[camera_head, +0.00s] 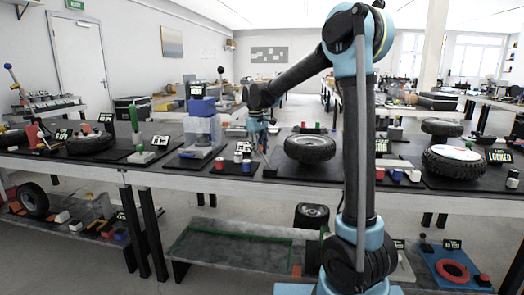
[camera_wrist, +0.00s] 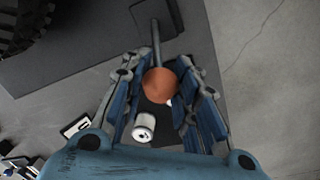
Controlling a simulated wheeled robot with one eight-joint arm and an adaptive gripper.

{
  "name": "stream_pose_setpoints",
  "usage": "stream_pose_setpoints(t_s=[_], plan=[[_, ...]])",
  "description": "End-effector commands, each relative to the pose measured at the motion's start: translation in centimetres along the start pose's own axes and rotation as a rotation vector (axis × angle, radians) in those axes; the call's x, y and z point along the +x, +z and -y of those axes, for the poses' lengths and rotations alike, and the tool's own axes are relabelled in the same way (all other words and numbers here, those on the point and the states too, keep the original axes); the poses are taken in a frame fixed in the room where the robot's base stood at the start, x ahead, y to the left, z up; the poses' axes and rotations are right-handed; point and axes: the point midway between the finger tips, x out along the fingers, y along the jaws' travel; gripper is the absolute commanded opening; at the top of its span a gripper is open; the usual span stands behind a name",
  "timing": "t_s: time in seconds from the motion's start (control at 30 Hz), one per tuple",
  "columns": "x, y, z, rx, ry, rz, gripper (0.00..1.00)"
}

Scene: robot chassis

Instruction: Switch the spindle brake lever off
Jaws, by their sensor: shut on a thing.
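A lever with an orange ball knob (camera_wrist: 159,85) on a thin grey rod shows in the wrist view. Its rod runs up the picture to a dark square base (camera_wrist: 157,20). I take it for the spindle brake lever; I see no label on it. My gripper (camera_wrist: 164,93) has its blue fingers on both sides of the knob and is shut on it. In the head view my gripper (camera_head: 261,148) points down at the front middle of the workbench. The knob is hard to make out there behind the fingers.
A white cylinder (camera_wrist: 144,127) lies close below the knob in the wrist view. In the head view a tyre (camera_head: 310,148) stands right of my gripper, and clear boxes with a blue block (camera_head: 202,106) stand left. The workbench's front edge (camera_head: 225,186) is close.

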Motion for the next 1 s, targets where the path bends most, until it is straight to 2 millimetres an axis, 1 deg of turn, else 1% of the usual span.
stream_pose_setpoints(t_s=[0.03, 0.23, 0.27, 0.3, 0.33, 0.37, 0.67, 0.77, 0.87, 1.0], plan=[[0.0, -0.3, 0.1, 0.000, 0.001, -0.005, 0.00], [0.0, -0.3, 0.1, 0.000, 0.000, -0.005, 0.00], [0.0, -0.4, 0.1, 0.000, 0.000, -0.005, 0.31], [0.0, -0.3, 0.1, 0.000, 0.000, -0.005, 0.40], [0.0, -0.3, 0.1, 0.000, 0.000, -0.005, 0.46], [0.0, -0.3, 0.1, 0.000, 0.000, -0.005, 0.49], [0.0, -0.2, 0.1, 0.000, 0.000, -0.003, 0.49], [-0.4, -0.2, 0.1, 0.000, 0.000, -0.003, 0.49], [-1.4, -0.3, 0.1, -0.001, 0.000, -0.003, 0.49], [-3.7, -0.2, 0.1, -0.001, 0.000, -0.003, 0.49]])
